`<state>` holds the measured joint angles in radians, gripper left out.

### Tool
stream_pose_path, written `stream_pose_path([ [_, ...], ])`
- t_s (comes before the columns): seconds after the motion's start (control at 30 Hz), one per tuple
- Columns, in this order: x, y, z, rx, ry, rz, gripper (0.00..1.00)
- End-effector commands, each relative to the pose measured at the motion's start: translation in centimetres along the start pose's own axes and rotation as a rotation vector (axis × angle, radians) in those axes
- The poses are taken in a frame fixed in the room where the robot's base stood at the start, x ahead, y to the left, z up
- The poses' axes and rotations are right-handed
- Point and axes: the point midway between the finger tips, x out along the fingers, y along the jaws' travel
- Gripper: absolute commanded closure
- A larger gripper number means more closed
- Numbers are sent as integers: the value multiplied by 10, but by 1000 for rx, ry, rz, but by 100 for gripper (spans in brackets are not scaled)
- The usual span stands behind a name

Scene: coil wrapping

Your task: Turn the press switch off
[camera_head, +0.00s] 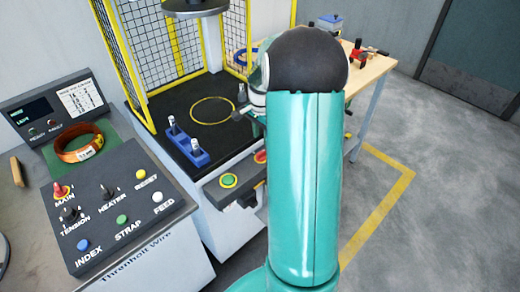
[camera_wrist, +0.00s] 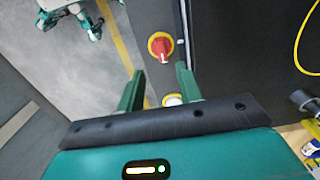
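The press stands at the centre of the head view, with a dark bed (camera_head: 200,98) and a front panel (camera_head: 214,196). My gripper (camera_wrist: 158,72) is open and empty. Its two green fingers lie on either side of the panel's line, with the knob just beyond the fingertips. I cannot tell the distance.
A green button (camera_head: 229,180) sits left of the switch. A control console (camera_head: 120,210) is at left, a wooden workbench (camera_head: 365,72) behind right. Floor at right is clear.

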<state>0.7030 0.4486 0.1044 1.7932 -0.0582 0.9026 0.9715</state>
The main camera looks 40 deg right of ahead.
Motion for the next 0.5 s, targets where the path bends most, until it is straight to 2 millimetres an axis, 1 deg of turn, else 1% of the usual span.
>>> stream_pose_path([
  [0.03, 12, 0, 1, -1, -3, 4, 65],
  [0.1, 26, 0, 2, -1, -4, 3, 65],
  [0.3, 60, -2, 1, -1, -3, 2, 65],
  [0.4, 71, -3, 1, -1, -2, 1, 65],
  [0.5, 76, -4, 1, -2, -1, 0, 65],
])
